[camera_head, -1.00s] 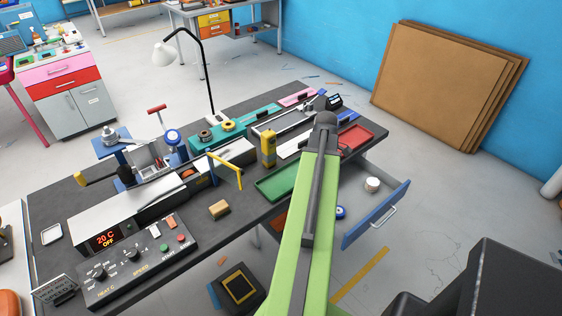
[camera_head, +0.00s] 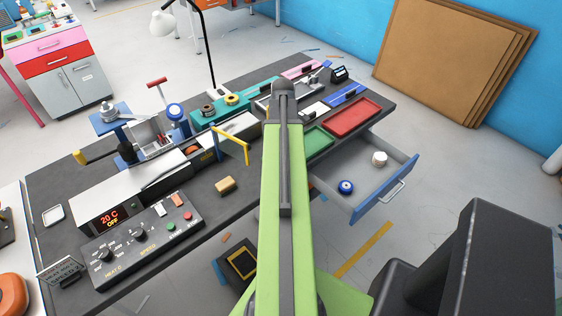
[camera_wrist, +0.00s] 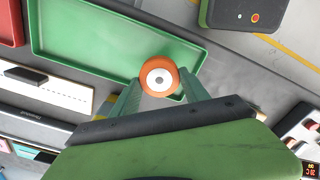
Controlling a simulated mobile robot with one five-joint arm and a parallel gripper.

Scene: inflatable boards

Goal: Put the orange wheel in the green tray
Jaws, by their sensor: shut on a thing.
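The orange wheel (camera_wrist: 146,82), with a white and grey hub, is between the fingertips of my gripper (camera_wrist: 160,90) in the wrist view. My gripper is shut on it. The green tray (camera_wrist: 185,49) lies beyond and below, and the wheel overlaps its edge in the picture. The height of the wheel above the tray is hard to tell. In the head view the green tray (camera_head: 319,142) shows just right of my arm, partly hidden by it. My gripper and the held wheel are hidden behind my arm there.
A red tray (camera_head: 352,117) lies right of the green one. An open drawer (camera_head: 365,185) below holds a blue wheel (camera_head: 346,187) and a white wheel (camera_head: 379,158). A yellow bracket (camera_head: 233,143) and a tan block (camera_head: 225,186) are left of my arm.

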